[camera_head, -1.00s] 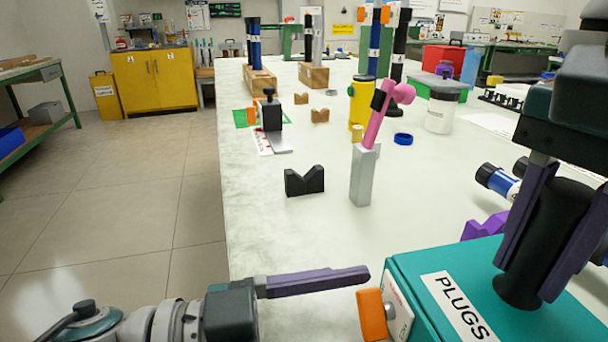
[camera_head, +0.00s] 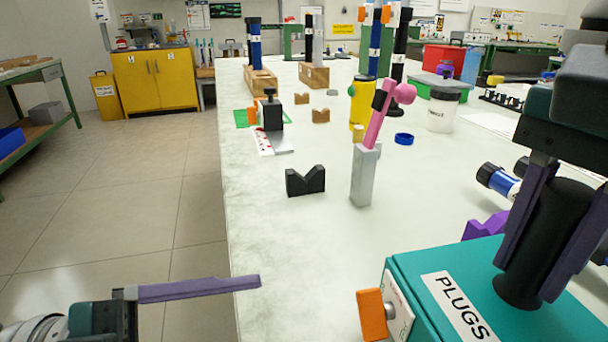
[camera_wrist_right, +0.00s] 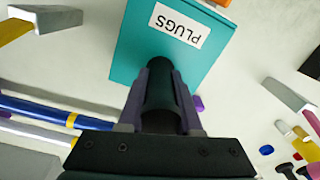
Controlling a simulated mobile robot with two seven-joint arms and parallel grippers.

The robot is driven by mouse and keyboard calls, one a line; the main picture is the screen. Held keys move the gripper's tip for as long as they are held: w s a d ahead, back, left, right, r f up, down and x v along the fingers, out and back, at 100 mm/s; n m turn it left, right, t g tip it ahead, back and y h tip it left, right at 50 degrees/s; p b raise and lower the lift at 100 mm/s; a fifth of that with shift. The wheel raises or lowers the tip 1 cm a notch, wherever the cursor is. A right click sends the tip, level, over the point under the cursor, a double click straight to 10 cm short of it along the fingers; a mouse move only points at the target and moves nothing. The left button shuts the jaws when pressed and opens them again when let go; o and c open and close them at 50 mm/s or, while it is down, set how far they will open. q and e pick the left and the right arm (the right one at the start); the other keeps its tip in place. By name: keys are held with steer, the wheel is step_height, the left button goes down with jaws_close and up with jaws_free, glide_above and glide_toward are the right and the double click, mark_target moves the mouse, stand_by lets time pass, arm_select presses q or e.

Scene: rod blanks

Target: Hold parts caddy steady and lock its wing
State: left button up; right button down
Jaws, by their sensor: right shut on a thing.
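The parts caddy (camera_head: 450,265) is a teal box labelled PLUGS at the table's near right, with a black upright post (camera_head: 530,245) on top. My right gripper (camera_head: 517,277) is shut on this post. The right wrist view shows its fingers (camera_wrist_right: 162,125) on either side of the post above the teal caddy (camera_wrist_right: 140,50). The orange wing (camera_head: 372,314) sits on a pale plate on the caddy's left side, slightly tilted from upright. My left gripper (camera_head: 257,282) is left of the wing and apart from it; its purple fingers show edge-on as one bar, so their gap is hidden.
A grey block (camera_head: 364,178) holding a pink tool and a black V-block (camera_head: 305,181) stand beyond the caddy. A purple V-block (camera_head: 484,228) and a blue-and-white cylinder (camera_head: 500,180) lie behind it. The tabletop between my left gripper and the caddy is clear.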

arm_select(q)
steer(key=w+n+t, duration=0.1)
steer(key=t, duration=0.1)
steer(key=w+r+n+t+y, duration=0.1)
steer(key=w+t, duration=0.1)
steer(key=w+d+n+t, duration=0.1)
steer(key=w+n+t, duration=0.1)
steer(key=shift+r+y, duration=0.3)
steer(key=w+n+t+y, duration=0.1)
steer(key=w+a+n+t+y, duration=0.1)
steer(key=n+t, duration=0.1)
steer(key=w+a+r+n+t+y, duration=0.1)
steer(key=y, duration=0.1)
steer(key=shift+n, duration=0.3)
steer(key=s+a+f+n+g+y, duration=0.1)
steer(key=s+a+f+n+y, duration=0.1)
steer(key=a+n+y, duration=0.35)
steer(key=s+a+f+n+y, duration=0.2)
steer(key=a+n+y, duration=0.2)
steer(key=n+y, duration=0.15)
steer(key=s+a+f+n+g, duration=0.2)
steer(key=s+g, duration=0.6)
steer(key=s, duration=0.9)
steer(key=shift+s+a+g+y, duration=0.2)
steer(key=shift+s+g+y, duration=0.05)
steer(key=shift+g+y, duration=0.15)
steer(key=shift+f, duration=0.1)
steer(key=shift+c, duration=0.2)
